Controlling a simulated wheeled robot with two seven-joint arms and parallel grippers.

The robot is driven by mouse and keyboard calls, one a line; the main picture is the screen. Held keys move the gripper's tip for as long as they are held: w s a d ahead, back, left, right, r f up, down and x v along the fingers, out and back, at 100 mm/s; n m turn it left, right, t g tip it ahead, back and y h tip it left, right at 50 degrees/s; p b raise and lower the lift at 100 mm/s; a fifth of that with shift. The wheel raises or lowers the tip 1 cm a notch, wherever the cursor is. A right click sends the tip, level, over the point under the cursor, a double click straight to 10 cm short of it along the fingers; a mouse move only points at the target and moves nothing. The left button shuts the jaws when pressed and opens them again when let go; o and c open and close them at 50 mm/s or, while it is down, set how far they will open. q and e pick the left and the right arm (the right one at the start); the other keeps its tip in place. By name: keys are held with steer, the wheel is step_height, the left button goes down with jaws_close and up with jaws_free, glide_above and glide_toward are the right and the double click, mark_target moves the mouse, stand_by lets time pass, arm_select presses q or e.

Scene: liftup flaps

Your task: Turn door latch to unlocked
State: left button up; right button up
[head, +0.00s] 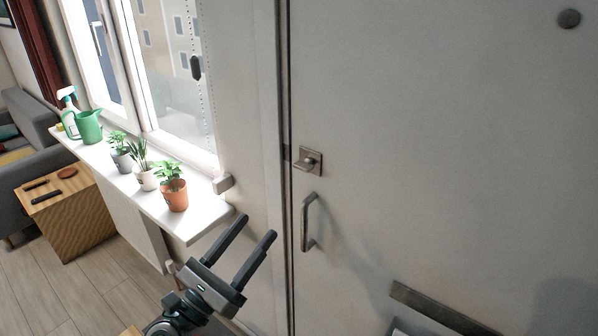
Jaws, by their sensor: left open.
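The door latch (308,160) is a small metal thumb-turn on a square plate, near the left edge of the white door (440,130). Its knob sticks out to the left, roughly level. A metal pull handle (308,222) is fixed upright just below it. My left gripper (257,227) is below and to the left of the latch, apart from it. Its two dark fingers are spread and empty, and point up and to the right. My right gripper is out of view.
A white window sill (195,222) holds potted plants (173,188), a green watering can (88,127) and a spray bottle, left of the gripper. A metal letter slot (440,308) is low on the door. The door face around the latch is clear.

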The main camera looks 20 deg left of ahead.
mark_target(305, 165)
arm_select(q)
steer(key=p+x, duration=0.7)
steer(key=x, duration=1)
steer(key=shift+s+r, duration=0.1)
steer(key=c, duration=1.1)
